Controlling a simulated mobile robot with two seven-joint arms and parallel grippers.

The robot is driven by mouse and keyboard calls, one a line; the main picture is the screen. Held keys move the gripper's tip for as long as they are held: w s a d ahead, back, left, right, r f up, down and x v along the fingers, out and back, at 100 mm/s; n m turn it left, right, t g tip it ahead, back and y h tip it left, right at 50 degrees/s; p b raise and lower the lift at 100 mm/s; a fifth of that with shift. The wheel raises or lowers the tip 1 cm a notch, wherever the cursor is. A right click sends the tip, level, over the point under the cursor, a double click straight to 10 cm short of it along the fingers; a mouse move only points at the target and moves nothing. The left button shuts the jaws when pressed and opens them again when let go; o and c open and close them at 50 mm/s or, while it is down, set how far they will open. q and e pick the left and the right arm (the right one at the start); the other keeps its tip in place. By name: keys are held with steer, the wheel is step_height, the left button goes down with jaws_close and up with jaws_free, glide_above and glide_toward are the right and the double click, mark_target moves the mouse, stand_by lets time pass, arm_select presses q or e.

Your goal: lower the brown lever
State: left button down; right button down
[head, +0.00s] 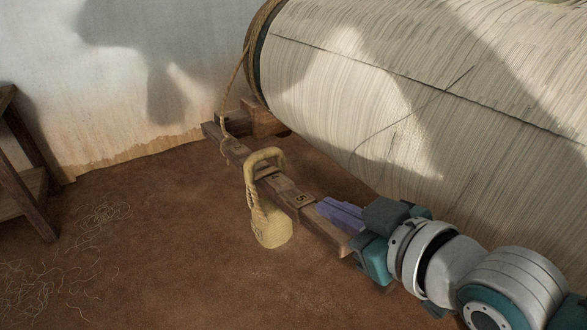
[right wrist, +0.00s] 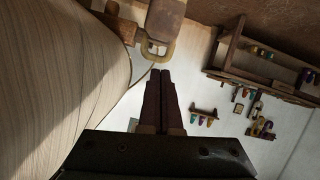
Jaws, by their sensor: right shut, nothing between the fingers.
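The brown lever (head: 240,155) is a wooden bar running from the wooden block by the big roller down toward the lower right, with number marks on it. A yellowish weight (head: 272,232) hangs on it by a looped handle, near its middle. My right gripper (head: 322,206) has purple fingers shut together with nothing between them. It lies close beside or over the lever's near end; I cannot tell whether it touches. In the right wrist view the shut fingers (right wrist: 160,75) point toward a yellowish loop. My left gripper is not in view.
A large cream warp roller (head: 430,80) with rope at its end fills the upper right. A wooden stand (head: 25,180) is at the left by the white wall. Loose thread lies on the brown floor, which is otherwise open at front left. The right wrist view shows a wooden rack (right wrist: 235,45).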

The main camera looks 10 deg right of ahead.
mark_target(338, 238)
steer(key=shift+s+d+f+b, duration=0.15)
steer(key=shift+d+f+b, duration=0.05)
steer(key=shift+f, duration=0.55)
steer(key=shift+s+d+f+b, duration=0.1)
steer(key=shift+d+f+b, duration=0.1)
steer(key=shift+f, duration=0.5)
